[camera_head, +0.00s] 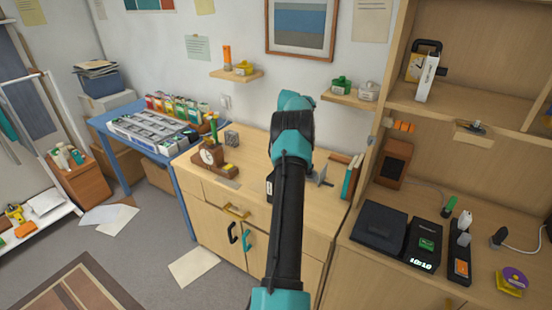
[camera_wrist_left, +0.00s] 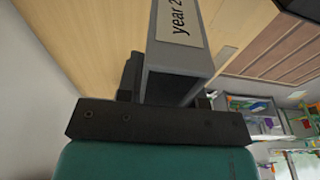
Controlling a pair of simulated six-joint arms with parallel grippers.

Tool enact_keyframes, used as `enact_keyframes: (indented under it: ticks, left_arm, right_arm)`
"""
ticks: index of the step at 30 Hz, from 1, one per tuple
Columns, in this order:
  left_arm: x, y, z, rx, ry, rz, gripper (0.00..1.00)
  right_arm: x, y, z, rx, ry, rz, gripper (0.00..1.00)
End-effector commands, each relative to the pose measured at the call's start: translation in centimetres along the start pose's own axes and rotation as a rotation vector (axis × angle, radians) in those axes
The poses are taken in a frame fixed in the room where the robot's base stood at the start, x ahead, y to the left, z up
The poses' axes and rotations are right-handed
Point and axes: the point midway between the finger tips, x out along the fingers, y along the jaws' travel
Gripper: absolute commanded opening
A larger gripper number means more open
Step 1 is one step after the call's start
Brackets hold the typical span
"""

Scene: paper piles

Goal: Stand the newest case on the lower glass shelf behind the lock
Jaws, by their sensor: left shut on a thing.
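My left gripper (camera_wrist_left: 168,92) is shut on a grey case (camera_wrist_left: 178,80) in the left wrist view. The case has a cream label (camera_wrist_left: 182,20) whose readable part says "year 2"; the rest is cut off by the frame. A light wooden surface lies behind the case; I cannot tell whether they touch. In the head view one teal and black arm rises through the middle and hides its gripper and the case. I cannot make out a glass shelf or a lock for certain in either view. My right gripper is not in view.
A wooden cabinet (camera_head: 195,183) stands in the middle with a clock (camera_head: 210,158) on top. A blue table (camera_head: 102,122) with a filled tray is at left. A wooden shelf unit (camera_head: 480,100) and a counter with black devices (camera_head: 380,228) are at right.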

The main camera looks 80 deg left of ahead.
Motion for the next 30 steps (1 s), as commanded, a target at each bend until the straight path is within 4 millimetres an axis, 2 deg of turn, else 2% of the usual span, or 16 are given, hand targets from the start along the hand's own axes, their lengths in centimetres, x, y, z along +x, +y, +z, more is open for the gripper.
enact_keyframes:
  ticks: [3, 6, 18, 27, 30]
  left_arm:
    - [2.0, -0.1, 0.3, 0.000, -0.001, -0.003, 0.08]
    - [3.0, -0.1, 0.5, 0.000, 0.000, -0.002, 0.08]
    - [3.6, 0.0, 0.6, 0.001, 0.000, -0.001, 0.08]
    - [7.5, 0.0, 1.2, 0.002, 0.000, -0.002, 0.08]
    - [8.2, 0.0, 1.3, 0.001, 0.000, -0.002, 0.08]
  right_arm:
    - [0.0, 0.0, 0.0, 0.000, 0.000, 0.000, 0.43]
    - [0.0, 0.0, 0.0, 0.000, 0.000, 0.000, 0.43]
    - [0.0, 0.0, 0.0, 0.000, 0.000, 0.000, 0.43]
    - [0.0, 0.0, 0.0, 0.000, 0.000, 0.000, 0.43]
    - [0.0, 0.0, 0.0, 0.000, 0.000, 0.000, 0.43]
